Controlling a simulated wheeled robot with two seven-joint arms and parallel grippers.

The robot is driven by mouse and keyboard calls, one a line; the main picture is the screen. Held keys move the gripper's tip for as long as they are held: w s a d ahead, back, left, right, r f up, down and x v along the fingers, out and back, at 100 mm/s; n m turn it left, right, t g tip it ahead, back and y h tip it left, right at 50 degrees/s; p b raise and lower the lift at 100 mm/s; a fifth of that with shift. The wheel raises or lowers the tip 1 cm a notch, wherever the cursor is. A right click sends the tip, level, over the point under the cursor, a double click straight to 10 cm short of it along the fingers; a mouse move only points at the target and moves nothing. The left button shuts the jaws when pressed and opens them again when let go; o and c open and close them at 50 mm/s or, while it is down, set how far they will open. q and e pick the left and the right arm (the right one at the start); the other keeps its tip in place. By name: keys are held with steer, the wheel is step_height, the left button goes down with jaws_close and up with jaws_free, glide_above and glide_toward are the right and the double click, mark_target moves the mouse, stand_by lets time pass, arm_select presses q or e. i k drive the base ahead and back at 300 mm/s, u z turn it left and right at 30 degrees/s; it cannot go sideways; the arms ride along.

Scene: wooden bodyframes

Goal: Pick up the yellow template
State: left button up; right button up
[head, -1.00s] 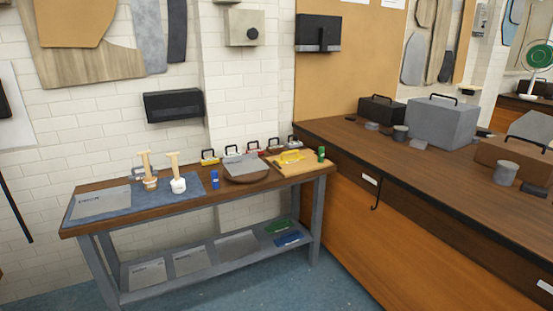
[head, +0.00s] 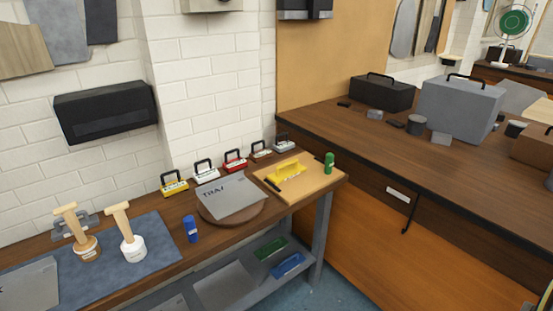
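A yellow template (head: 288,172) lies on a light wooden board (head: 312,184) at the right end of the workbench, in the head view. A thin dark tool lies at its near left side. Its exact outline is too small to tell. Neither of my grippers is in view.
Left of the board, a grey plate (head: 232,196) lies on a round brown disc (head: 205,215). A green cylinder (head: 329,163) stands at the board's right corner and a blue cylinder (head: 191,229) farther left. Black-handled blocks line the wall. A long counter (head: 440,170) borders the right.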

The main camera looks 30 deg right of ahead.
mark_target(282, 175)
steer(key=z, duration=0.9)
steer(key=i, duration=1.1)
steer(key=z, duration=1.15)
